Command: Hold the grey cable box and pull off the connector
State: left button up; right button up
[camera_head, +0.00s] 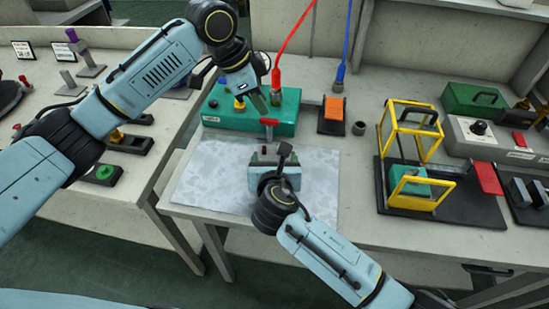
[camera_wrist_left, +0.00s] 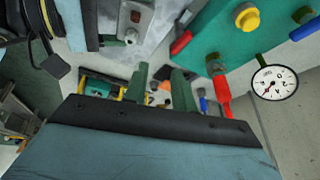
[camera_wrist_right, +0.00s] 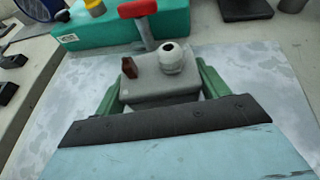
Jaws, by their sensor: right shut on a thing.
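The grey cable box (camera_wrist_right: 160,88) sits between the green fingers of my right gripper (camera_wrist_right: 160,80), which is shut on it. In the head view the right gripper (camera_head: 270,160) holds the box (camera_head: 262,158) over the grey mat, mostly hiding it. On the box top stand a pale round fitting (camera_wrist_right: 172,60) and a small dark red piece (camera_wrist_right: 129,67); I cannot tell which is the connector. My left gripper (camera_head: 258,103) is above and behind the box, near the green unit. Its fingers (camera_wrist_left: 161,76) are apart with nothing visible between them. The box also shows in the left wrist view (camera_wrist_left: 130,18).
The green unit (camera_head: 222,112) with a gauge, a yellow knob and a red T-handle (camera_head: 269,122) stands just behind the mat (camera_head: 205,180). A yellow-framed cage (camera_head: 412,108) stands to the right.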

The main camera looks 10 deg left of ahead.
aim_at(263, 147)
pick_arm(q)
jog(key=shift+s+d+f+m+g+y, duration=0.25)
jog(key=shift+s+f, duration=0.4)
jog(key=shift+f, duration=0.9)
jog(key=shift+s+d+f+m+g+y, duration=0.15)
jog(key=shift+s+f+m+g, duration=0.35)
jog(key=shift+f, duration=1.1)
jog(key=shift+s+d+f+m+g+y, duration=0.1)
jog(key=shift+s+f+g+y, duration=0.15)
jog(key=shift+s+f, duration=0.9)
jog(key=shift+w+f, duration=0.4)
grip_shut()
jog(key=shift+r, duration=0.25)
jog(key=shift+d+v, duration=0.2)
jog(key=shift+v, duration=0.6)
jog(key=shift+d+v, duration=0.15)
jog(key=shift+v, duration=0.6)
jog(key=shift+d+v, duration=0.2)
jog(key=shift+v, duration=0.6)
jog(key=shift+w+r, duration=0.1)
